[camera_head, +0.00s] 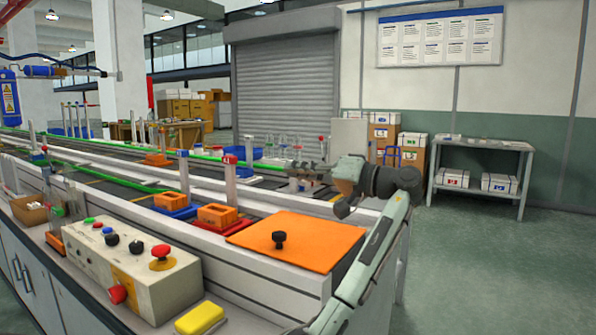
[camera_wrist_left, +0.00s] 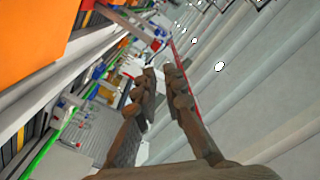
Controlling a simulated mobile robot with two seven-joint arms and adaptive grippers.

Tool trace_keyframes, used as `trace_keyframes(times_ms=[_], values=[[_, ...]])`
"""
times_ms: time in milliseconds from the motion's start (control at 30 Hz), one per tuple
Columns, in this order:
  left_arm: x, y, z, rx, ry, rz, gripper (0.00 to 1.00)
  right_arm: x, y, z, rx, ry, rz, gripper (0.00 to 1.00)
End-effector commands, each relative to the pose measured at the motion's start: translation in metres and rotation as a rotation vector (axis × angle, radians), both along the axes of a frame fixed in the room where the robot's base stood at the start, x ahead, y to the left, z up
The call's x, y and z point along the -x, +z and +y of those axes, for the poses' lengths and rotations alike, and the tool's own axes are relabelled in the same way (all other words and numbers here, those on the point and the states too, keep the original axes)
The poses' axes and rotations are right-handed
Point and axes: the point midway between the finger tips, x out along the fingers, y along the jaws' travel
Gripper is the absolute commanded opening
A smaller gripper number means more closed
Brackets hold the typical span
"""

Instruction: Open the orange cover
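The orange cover (camera_head: 318,245) is a flat square panel lying on the white end of the line in the head view, with a black knob (camera_head: 279,240) standing on it. It looks closed. My left gripper (camera_head: 299,171) is beyond the cover, above its far side, pointing left and not touching it. In the left wrist view the gripper (camera_wrist_left: 158,72) has its two fingers apart with nothing between them. The orange surface at upper left of that view (camera_wrist_left: 36,40) appears to be the cover; its knob is not visible there. My right gripper is not in view.
A control box (camera_head: 135,265) with buttons and a yellow block (camera_head: 199,318) stand in front of the cover. Orange holders (camera_head: 217,216) and a blue tray (camera_head: 175,204) sit left of it. Glassware (camera_head: 297,148) stands behind. The floor at right is clear.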

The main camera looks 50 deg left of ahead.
Motion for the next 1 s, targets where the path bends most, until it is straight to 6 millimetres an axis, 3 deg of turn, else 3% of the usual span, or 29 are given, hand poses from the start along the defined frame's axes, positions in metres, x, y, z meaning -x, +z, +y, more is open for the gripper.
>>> trace_keyframes(times_ms=[467,867,1000], values=[[-0.0001,0.0001,-0.0002,0.0,0.0,0.0,0.0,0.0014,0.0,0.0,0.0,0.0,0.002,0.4],[-0.0001,0.0001,-0.0002,0.0,0.0,0.0,0.47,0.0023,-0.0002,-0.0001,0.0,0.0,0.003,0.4],[-0.0001,0.0001,-0.0002,0.0,0.0,0.0,0.47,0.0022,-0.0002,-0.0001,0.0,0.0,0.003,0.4]])
